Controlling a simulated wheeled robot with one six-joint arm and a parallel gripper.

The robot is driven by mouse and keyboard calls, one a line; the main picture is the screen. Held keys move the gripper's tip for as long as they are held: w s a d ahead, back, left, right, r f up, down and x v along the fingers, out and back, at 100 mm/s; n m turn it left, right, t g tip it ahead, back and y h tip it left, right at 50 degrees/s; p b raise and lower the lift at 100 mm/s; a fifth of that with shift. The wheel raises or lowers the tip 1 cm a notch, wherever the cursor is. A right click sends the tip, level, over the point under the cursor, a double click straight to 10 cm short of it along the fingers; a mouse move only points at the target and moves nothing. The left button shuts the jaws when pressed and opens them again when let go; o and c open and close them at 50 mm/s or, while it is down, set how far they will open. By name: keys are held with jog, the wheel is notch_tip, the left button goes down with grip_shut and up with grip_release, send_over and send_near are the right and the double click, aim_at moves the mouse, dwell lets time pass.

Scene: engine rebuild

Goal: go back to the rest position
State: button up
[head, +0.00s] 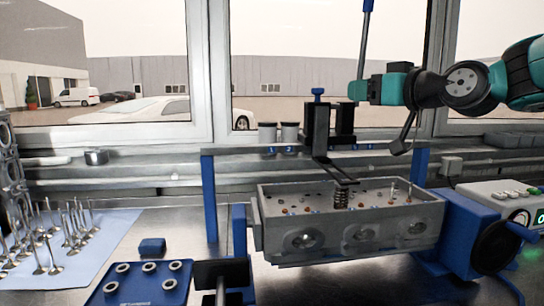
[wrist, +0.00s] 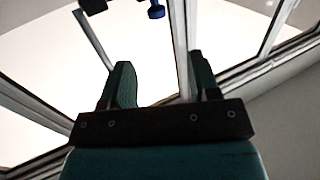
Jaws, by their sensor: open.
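My gripper (head: 357,90) is at the upper right in the head view, in front of the window, pointing left at the end of my teal arm. In the wrist view its two teal fingers (wrist: 160,78) stand wide apart with nothing between them. It is clear of the bench and higher than the grey cylinder head (head: 345,222), which sits in a blue stand. A black tool with a blue knob (head: 318,92) stands left of my gripper, above the cylinder head. A blue knob also shows at the top of the wrist view (wrist: 156,11).
A spring (head: 341,199) stands on the cylinder head under a black arm. Several valves (head: 62,235) stand on a pale mat at left. A blue tray (head: 140,285) holds several rings. Two numbered cups (head: 278,134) sit on the rail. A control box (head: 500,197) is at right.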

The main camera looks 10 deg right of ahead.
jog(key=s+a+f+n+g+p, duration=0.2)
jog(key=s+a+f+g+p, duration=0.1)
jog(key=s+a+f+g, duration=0.8)
jog(key=s+f+g+h, duration=0.1)
jog(key=s+f, duration=0.2)
jog(key=s, duration=0.3)
jog(key=s+a+f+g+p, duration=0.1)
jog(key=s+f+g, duration=0.1)
jog(key=s, duration=0.4)
jog(key=s+f+g+h+p, duration=0.1)
jog(key=s+f+g, duration=0.1)
jog(key=s+f, duration=0.2)
jog(key=s, duration=0.3)
jog(key=shift+a+f+n+h, duration=0.25)
jog(key=shift+n+h, duration=0.05)
